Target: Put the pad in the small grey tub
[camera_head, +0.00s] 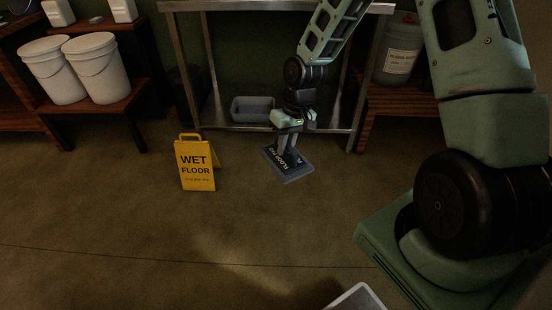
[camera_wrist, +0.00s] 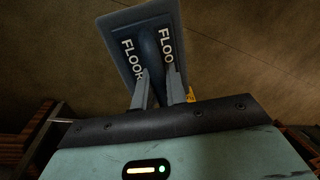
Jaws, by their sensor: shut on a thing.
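The pad (camera_head: 290,168) is a flat dark blue-grey slab with white lettering, low over the floor in front of the steel table. I cannot tell whether it touches the floor. My gripper (camera_head: 287,143) points down and is shut on the pad's middle. In the wrist view the pad (camera_wrist: 133,62) lies beyond the fingers (camera_wrist: 162,84), which close on a raised part between the words. The small grey tub (camera_head: 253,119) stands on the low shelf of the steel table, behind and left of my gripper. Its inside is only partly visible.
A yellow wet floor sign (camera_head: 196,165) stands left of the pad. The steel table's legs (camera_head: 355,112) and top (camera_head: 230,7) frame the tub. White buckets (camera_head: 97,68) stand at the left, a grey container (camera_head: 397,50) at the right. The front floor is mostly clear.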

